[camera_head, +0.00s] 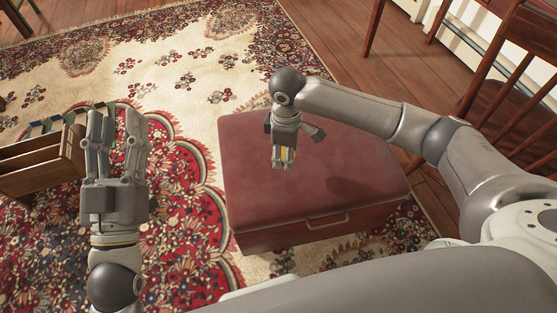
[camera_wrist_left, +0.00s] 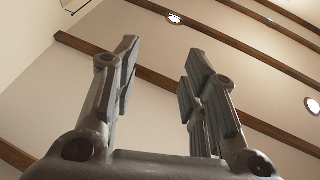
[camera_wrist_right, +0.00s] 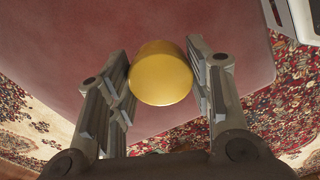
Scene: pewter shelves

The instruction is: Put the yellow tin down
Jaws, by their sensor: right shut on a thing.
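The yellow tin (camera_wrist_right: 161,74) is between the fingers of my right gripper (camera_wrist_right: 163,82) in the right wrist view, with the fingers touching its sides. In the head view my right gripper (camera_head: 284,160) points down over the dark red padded top of a chest (camera_head: 290,205), and only a sliver of yellow shows between its fingers. The tin looks held above the top; the exact gap is hard to tell. My left gripper (camera_head: 115,128) points up and away at the left, open and empty; the left wrist view shows its spread fingers (camera_wrist_left: 155,85) against the ceiling.
A wooden crate (camera_head: 40,160) stands on the patterned rug (camera_head: 190,90) at the left. A wooden chair (camera_head: 510,90) stands at the right, behind my right arm. The chest top around the tin is bare. The chest has a handle (camera_head: 327,220) at its front.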

